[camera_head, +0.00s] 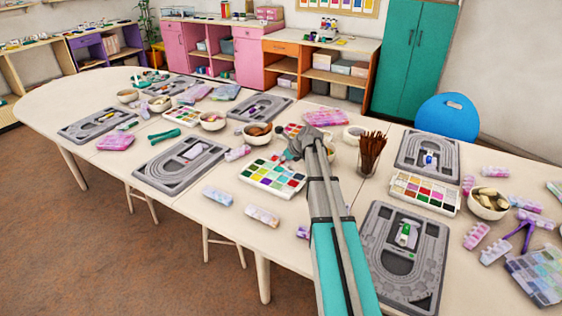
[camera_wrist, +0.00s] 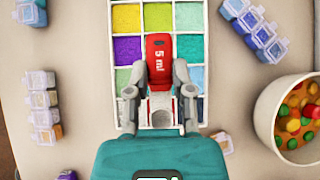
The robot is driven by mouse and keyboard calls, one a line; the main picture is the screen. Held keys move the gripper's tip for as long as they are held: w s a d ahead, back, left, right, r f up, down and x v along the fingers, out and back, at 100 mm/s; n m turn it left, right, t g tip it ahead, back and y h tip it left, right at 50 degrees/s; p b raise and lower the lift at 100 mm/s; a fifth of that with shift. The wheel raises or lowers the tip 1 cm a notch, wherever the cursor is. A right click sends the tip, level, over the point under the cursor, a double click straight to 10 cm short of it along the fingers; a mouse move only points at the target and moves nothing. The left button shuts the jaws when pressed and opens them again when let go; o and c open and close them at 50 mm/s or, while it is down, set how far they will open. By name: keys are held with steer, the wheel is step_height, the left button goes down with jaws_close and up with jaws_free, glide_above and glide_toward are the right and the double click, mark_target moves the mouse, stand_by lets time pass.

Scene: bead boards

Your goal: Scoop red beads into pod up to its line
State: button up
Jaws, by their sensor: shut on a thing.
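My gripper (camera_wrist: 159,80) is shut on a red scoop (camera_wrist: 158,48) marked "5 ml". The scoop is over a white bead tray (camera_wrist: 174,5), whose visible cells hold green, yellow, purple, teal and blue beads. In the head view my gripper (camera_head: 303,145) is at the far right corner of the colour tray (camera_head: 245,177). Small clear pods stand in a strip (camera_wrist: 42,108) at left, another strip (camera_wrist: 252,22) at upper right, and one small piece (camera_wrist: 222,142) at lower right. Fill lines are too small to tell.
A bowl of mixed beads (camera_wrist: 268,118) stands close on the right. Grey bead boards (camera_head: 405,285) lie around the table. A jar of brown sticks (camera_head: 370,155) stands right of my arm. A second colour tray (camera_head: 425,191) lies further right. Bare table shows along the front edge.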

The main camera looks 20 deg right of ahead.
mark_target(292, 171)
steer(key=shift+s+d+f+b, duration=0.15)
steer(key=shift+f+b, duration=0.2)
steer(key=shift+b, duration=0.25)
steer(key=shift+s+d+f+t+y+b, duration=0.1)
steer(key=shift+s+f+t+y+b, duration=0.25)
steer(key=shift+b, duration=0.45)
steer(key=shift+d+f+t+y+b, duration=0.1)
steer(key=shift+f+t+b, duration=0.3)
steer(key=shift+b, duration=0.45)
steer(key=shift+s+d+f+t+y+b, duration=0.1)
steer(key=shift+s+f+t+y+b, duration=0.25)
steer(key=shift+b, duration=0.45)
steer(key=shift+w+f+b, duration=0.1)
steer(key=shift+f+b, duration=0.1)
steer(key=shift+b, duration=0.2)
steer(key=shift+s+d+f+b, duration=0.15)
steer(key=shift+f+b, duration=0.5)
steer(key=shift+s+d+f+b, duration=0.1)
steer(key=shift+f+b, duration=0.5)
steer(key=shift+b, duration=0.05)
